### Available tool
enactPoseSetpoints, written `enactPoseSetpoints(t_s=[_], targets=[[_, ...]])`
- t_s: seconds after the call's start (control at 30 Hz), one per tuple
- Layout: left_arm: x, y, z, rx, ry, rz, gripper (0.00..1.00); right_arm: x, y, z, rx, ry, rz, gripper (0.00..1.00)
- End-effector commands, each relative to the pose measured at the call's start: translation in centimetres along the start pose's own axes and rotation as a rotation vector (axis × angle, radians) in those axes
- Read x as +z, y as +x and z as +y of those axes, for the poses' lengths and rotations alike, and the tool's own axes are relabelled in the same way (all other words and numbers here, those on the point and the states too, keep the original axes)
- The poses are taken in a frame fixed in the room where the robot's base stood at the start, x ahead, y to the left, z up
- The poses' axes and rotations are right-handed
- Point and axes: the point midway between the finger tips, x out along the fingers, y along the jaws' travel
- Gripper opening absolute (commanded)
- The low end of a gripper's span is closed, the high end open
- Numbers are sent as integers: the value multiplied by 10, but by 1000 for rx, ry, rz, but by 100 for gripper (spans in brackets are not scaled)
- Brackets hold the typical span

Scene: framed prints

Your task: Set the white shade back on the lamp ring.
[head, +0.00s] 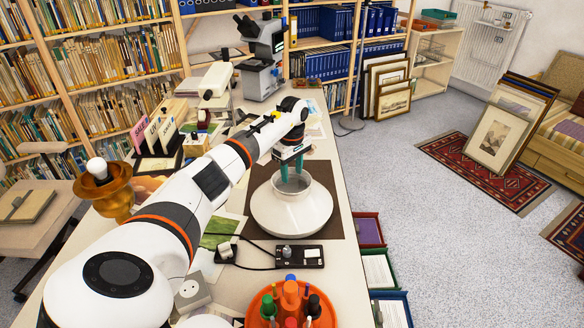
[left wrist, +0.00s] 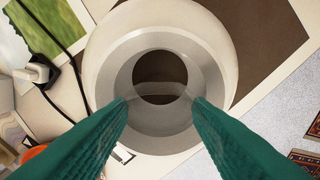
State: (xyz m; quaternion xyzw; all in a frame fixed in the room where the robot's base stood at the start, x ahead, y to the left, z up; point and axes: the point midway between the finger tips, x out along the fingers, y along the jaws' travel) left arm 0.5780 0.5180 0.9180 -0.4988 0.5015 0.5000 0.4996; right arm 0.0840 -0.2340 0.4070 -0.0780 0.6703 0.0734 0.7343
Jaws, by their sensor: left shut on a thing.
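The white shade (head: 291,208) is a wide, rounded bowl shape with a narrow open neck at the top, upright at the brown mat (head: 262,182). I cannot tell whether its lower rim touches the mat. My left gripper (head: 290,176) points down at the neck, its green fingers shut on the shade. In the left wrist view the fingertips (left wrist: 160,99) meet opposite sides of the shade's neck (left wrist: 203,82), and brown mat shows through the opening. The amber lamp (head: 117,198) stands at the left table edge with a bare white bulb (head: 97,168); its ring (head: 101,184) surrounds the bulb's base. My right gripper is out of view.
A black switch box (head: 300,256) and cable lie in front of the shade. An orange pen holder (head: 290,304) stands at the near edge. A card tray (head: 157,145) and a microscope (head: 262,60) stand farther back. My left arm crosses between lamp and shade.

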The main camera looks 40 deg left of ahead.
Motion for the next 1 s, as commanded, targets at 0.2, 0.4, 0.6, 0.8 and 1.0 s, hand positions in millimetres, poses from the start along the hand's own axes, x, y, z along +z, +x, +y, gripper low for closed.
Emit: enactPoseSetpoints(t_s=[0.2,0.4,0.6,0.8,1.0], targets=[[0,0,-1,-4,0,0,0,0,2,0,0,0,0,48],[0,2,-1,-2,0,0,62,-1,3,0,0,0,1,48],[0,2,0,-2,0,0,67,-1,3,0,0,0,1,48],[0,-4,-1,-2,0,0,67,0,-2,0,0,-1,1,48],[1,-35,-1,-7,1,-3,67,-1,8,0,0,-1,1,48]])
